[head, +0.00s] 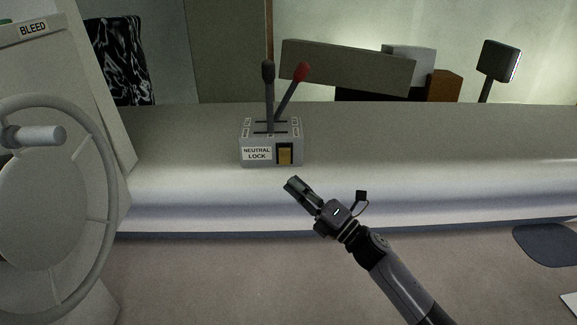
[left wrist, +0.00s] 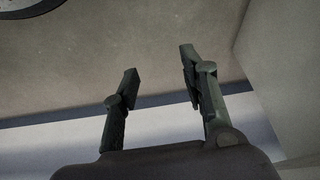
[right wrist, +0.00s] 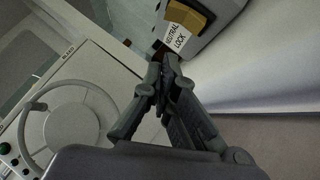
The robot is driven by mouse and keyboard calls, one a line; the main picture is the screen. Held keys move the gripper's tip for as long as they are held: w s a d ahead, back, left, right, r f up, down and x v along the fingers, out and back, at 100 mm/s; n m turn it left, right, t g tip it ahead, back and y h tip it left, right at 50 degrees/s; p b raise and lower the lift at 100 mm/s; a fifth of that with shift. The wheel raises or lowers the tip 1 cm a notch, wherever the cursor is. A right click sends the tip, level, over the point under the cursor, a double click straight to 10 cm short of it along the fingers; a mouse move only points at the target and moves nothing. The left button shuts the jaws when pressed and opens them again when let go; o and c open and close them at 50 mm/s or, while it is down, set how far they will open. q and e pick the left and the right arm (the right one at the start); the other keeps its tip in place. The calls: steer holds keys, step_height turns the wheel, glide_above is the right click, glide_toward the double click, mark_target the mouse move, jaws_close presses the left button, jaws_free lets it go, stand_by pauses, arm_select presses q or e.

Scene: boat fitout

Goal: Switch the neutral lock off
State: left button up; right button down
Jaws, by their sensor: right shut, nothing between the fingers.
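The neutral lock is a yellow-brown rocker switch (head: 285,154) on the front of a grey lever box (head: 271,128), beside a white "NEUTRAL LOCK" label (head: 257,153). In the right wrist view the switch (right wrist: 189,17) shows just beyond my fingertips, at the top. My right gripper (head: 291,184) is shut and empty, just below and in front of the box, apart from the switch in the head view. Its closed fingertips (right wrist: 160,62) point toward the label in the right wrist view. My left gripper (left wrist: 158,65) is open and empty, and is out of the head view.
A black-knobbed lever (head: 268,72) and a red-knobbed lever (head: 301,72) rise from the box. A steering wheel (head: 108,200) stands at the left, by a panel marked "BLEED" (head: 33,29). The console top (head: 400,140) right of the box is clear.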

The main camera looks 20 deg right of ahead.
mark_target(285, 156)
arm_select(q)
steer(key=w, duration=0.1)
steer(key=w+t, duration=0.1)
steer(key=w+d+r, duration=0.1)
arm_select(e)
steer(key=w+r, duration=0.1)
steer(key=w, duration=0.1)
steer(key=w+r, duration=0.1)
steer(key=w, duration=0.2)
steer(key=shift+w+a+r, duration=0.2)
steer(key=shift+w+r, duration=0.1)
steer(key=shift+r, duration=0.1)
arm_select(q)
steer(key=shift+s, duration=0.1)
